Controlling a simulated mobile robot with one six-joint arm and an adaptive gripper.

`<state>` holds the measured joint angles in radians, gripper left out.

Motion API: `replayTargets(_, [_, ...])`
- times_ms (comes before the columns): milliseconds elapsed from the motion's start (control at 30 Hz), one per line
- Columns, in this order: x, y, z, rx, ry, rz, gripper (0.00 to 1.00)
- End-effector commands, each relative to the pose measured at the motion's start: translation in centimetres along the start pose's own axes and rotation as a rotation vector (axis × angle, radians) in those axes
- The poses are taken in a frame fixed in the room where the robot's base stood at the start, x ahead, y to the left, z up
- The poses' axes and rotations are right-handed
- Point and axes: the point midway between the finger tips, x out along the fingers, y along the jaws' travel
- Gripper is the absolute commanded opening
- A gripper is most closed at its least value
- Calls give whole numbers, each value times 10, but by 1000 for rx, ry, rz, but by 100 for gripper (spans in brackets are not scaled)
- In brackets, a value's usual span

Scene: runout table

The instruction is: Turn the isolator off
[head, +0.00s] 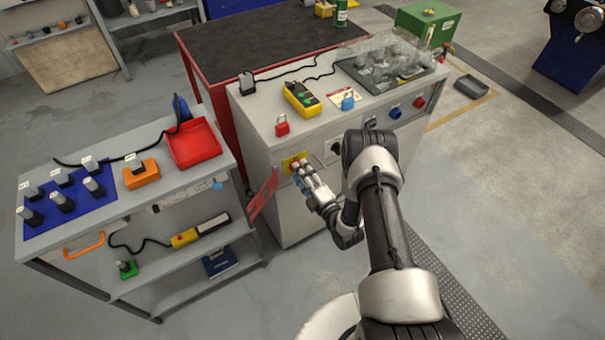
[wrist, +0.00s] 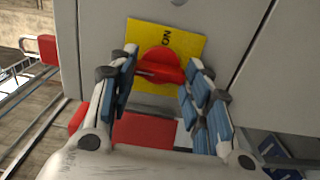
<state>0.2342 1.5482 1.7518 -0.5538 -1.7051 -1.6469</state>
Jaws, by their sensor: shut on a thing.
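The isolator is a red rotary handle (wrist: 162,66) on a yellow plate (wrist: 196,46), set in the front of the grey cabinet. In the head view, the yellow plate (head: 288,164) shows at the cabinet's upper left front. My gripper (wrist: 160,76) has its blue-padded fingers on either side of the red handle and is shut on it. It also shows in the head view (head: 299,169), where it hides most of the handle. The handle's bar lies roughly level across the wrist picture.
A red panel (head: 263,195) sticks out left of the isolator. On the cabinet top are a red padlock (head: 282,127), a yellow device (head: 301,99) and a blue padlock (head: 348,102). A grey cart (head: 130,205) with a red tray (head: 195,146) stands at left.

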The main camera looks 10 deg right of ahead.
Motion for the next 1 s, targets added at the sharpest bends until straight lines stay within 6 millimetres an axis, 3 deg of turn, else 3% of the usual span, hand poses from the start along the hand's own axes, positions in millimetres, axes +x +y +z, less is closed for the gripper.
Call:
replayTargets(433, [1, 1, 1, -8, -1, 3, 21])
replayTargets(467, [1, 1, 1, -8, -1, 3, 47])
replayTargets(500, [0, 1, 1, -8, -1, 3, 49])
replayTargets(767, [0, 1, 0, -7, 0, 2, 66])
replayTargets(1000, [0, 0, 0, -7, 0, 1, 66])
